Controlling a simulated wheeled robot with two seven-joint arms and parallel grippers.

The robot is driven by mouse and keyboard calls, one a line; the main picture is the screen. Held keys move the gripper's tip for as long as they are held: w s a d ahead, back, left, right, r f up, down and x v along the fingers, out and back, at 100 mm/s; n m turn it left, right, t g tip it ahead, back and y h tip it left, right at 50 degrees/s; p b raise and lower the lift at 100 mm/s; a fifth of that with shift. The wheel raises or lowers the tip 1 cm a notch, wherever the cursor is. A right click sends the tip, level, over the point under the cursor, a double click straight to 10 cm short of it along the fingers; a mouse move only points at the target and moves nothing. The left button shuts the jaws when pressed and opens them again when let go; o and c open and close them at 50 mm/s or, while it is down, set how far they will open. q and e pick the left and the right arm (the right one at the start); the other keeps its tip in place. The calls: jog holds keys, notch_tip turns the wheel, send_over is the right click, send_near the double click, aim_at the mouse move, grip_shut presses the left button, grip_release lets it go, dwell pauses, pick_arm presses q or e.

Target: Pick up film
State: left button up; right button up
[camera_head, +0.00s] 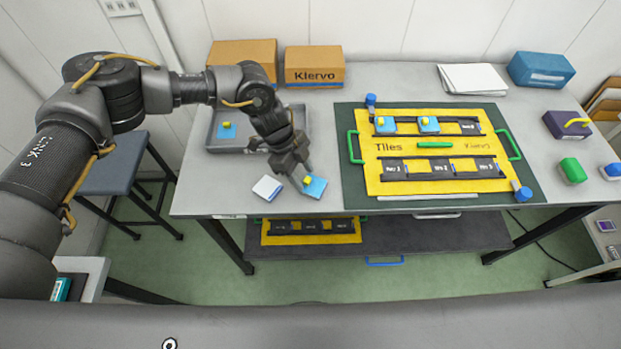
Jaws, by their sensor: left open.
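A blue square tile with a yellow knob (317,188) lies on the grey table near its front edge. My left gripper (303,180) is open and points down at this tile, with its fingers close to the knob. I cannot tell whether they touch it. A white square piece with a blue edge (267,188) lies flat just left of the gripper. Nothing in view is clearly marked as film, so I cannot tell which thing it is. My right gripper is not in view.
A yellow board (400,160) on a dark green mat (354,194) holds two blue tiles (429,124) and black slots. A grey tray (214,142) with another blue tile stands behind my left arm. Cardboard boxes (315,66) and white sheets (472,79) are at the back.

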pick_arm(q)
jog(key=shift+f, duration=0.25)
jog(key=c, duration=0.8)
jog(key=shift+r, duration=0.15)
